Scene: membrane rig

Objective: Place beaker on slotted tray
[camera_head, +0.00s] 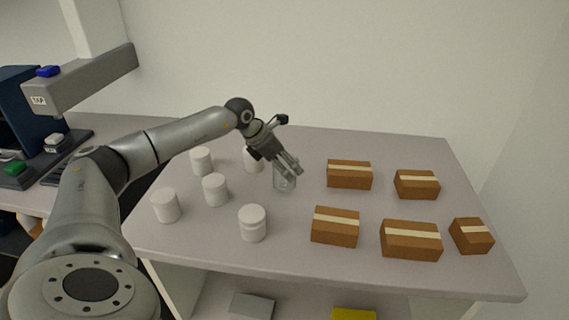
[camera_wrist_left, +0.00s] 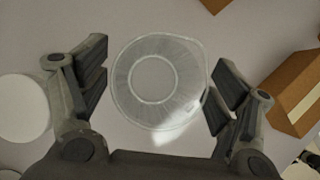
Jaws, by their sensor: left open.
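A clear glass beaker (camera_head: 284,184) stands on the table among white jars and brown boxes. My left gripper (camera_head: 291,170) is over it, coming down at a slant from the upper left. In the left wrist view the beaker (camera_wrist_left: 158,82) shows from above as a clear round shape between the two fingers. The left gripper (camera_wrist_left: 160,85) is open, with a finger on either side of the beaker and a gap showing at each side. No slotted tray can be clearly made out. My right gripper is not in view.
Several white jars (camera_head: 252,223) stand left of the beaker, one close behind the gripper. Several brown boxes (camera_head: 349,174) stand to the right. A tap rig (camera_head: 80,82) is at far left. The table (camera_head: 300,268) is clear along its front edge.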

